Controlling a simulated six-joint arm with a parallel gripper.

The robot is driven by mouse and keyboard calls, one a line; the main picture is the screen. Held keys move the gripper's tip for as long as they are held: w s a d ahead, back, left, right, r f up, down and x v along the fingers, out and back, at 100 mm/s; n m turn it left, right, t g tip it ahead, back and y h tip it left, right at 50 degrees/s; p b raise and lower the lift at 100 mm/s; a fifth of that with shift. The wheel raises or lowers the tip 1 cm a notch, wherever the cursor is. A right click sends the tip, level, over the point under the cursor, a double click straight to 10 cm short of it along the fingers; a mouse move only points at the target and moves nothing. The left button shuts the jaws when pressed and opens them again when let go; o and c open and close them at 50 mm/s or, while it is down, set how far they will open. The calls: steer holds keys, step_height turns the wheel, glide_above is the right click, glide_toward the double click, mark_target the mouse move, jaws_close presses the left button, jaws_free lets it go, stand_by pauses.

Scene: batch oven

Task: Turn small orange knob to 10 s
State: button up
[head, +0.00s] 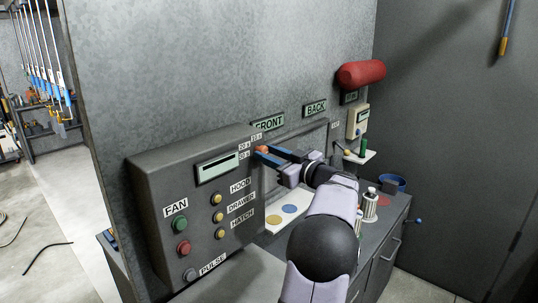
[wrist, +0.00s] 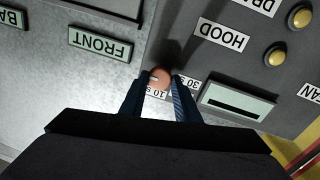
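The small orange knob (head: 262,149) is on the upper right edge of the grey control box, beside white time labels (head: 244,147). In the wrist view the knob (wrist: 160,77) sits between my two dark blue fingertips, which appear to touch it on both sides. My gripper (head: 262,151) reaches it from the right, closed around it. In the wrist view the labels are upside down: "10 s" (wrist: 155,92) lies just below the knob and "30 s" (wrist: 187,84) to its right, partly behind a finger. A pale mark shows on the knob's face, but which label it points to is unclear.
The control box (head: 150,185) also carries a display (head: 217,168), yellow buttons, and green, red and grey buttons. A white shelf with coloured discs (head: 290,209) lies below my gripper. A red cylinder (head: 361,74) sticks out at the right.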

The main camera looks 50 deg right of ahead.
steer(key=shift+f+n+b, duration=0.1)
steer(key=shift+n+b, duration=0.2)
steer(key=shift+b, duration=0.15)
steer(key=n+y+b, duration=0.1)
steer(key=n+b, duration=0.5)
steer(key=n, duration=0.3)
steer(key=n+t+b, duration=0.1)
steer(key=n+b, duration=0.5)
steer(key=n, duration=0.3)
steer(key=shift+d+f+n+y+b, duration=0.1)
steer(key=shift+f+n+y+b, duration=0.1)
steer(key=shift+n+y+b, duration=0.15)
steer(key=o, duration=1)
